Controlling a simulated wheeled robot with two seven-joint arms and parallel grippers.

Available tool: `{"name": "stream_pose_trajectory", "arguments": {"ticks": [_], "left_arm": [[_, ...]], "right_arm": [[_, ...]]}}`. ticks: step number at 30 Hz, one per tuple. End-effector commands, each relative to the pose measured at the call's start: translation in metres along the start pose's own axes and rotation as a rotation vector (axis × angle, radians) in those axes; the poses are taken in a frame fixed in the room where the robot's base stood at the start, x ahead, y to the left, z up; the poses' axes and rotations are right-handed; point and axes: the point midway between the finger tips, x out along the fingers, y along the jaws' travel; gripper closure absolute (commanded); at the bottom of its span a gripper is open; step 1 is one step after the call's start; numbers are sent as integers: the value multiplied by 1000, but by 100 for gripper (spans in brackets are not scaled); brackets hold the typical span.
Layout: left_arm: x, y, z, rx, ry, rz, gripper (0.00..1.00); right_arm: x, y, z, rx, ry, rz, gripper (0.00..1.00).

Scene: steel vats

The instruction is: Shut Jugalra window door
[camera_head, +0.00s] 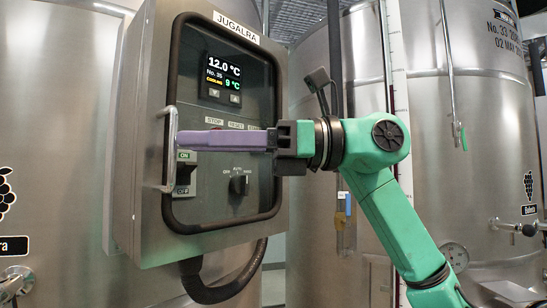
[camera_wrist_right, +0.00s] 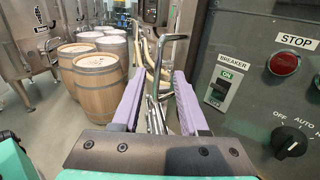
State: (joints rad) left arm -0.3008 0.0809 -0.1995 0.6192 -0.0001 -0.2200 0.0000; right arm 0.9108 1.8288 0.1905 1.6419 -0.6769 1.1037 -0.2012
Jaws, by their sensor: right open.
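The Jugalra control box (camera_head: 127,150) is a grey steel box under a "JUGALRA" label. Its window door has a dark rounded frame (camera_head: 222,222) that appears to lie close to the box front; I cannot tell whether a small gap is left. A steel bar handle (camera_head: 170,125) stands upright at the door's left edge. My right gripper (camera_head: 180,141) reaches across the front from the right, its purple fingers pointing at the handle. In the right wrist view the fingers (camera_wrist_right: 158,78) are apart, with the handle (camera_wrist_right: 157,68) beyond and between them; contact is not visible. My left gripper is not seen.
A display (camera_head: 222,80), breaker switch (camera_head: 185,178) and selector knob (camera_head: 239,185) are on the panel. A red STOP button (camera_wrist_right: 284,63) shows in the wrist view. Steel vats (camera_head: 465,130) stand around. Wooden barrels (camera_wrist_right: 100,82) stand on the floor beyond my fingers.

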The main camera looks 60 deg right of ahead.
Motion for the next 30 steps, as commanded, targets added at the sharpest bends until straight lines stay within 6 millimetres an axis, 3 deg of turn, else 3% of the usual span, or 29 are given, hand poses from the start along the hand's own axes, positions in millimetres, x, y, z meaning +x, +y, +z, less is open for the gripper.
{"name": "stream_pose_trajectory", "arguments": {"ticks": [1,6,10,30], "left_arm": [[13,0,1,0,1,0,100],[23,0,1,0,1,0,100],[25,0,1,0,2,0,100],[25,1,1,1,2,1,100]], "right_arm": [[-16,0,-6,0,-6,-2,57],[-65,-1,-4,0,-3,-2,57],[-86,-1,-2,2,0,-1,57],[-92,-1,-1,1,2,1,57]]}}
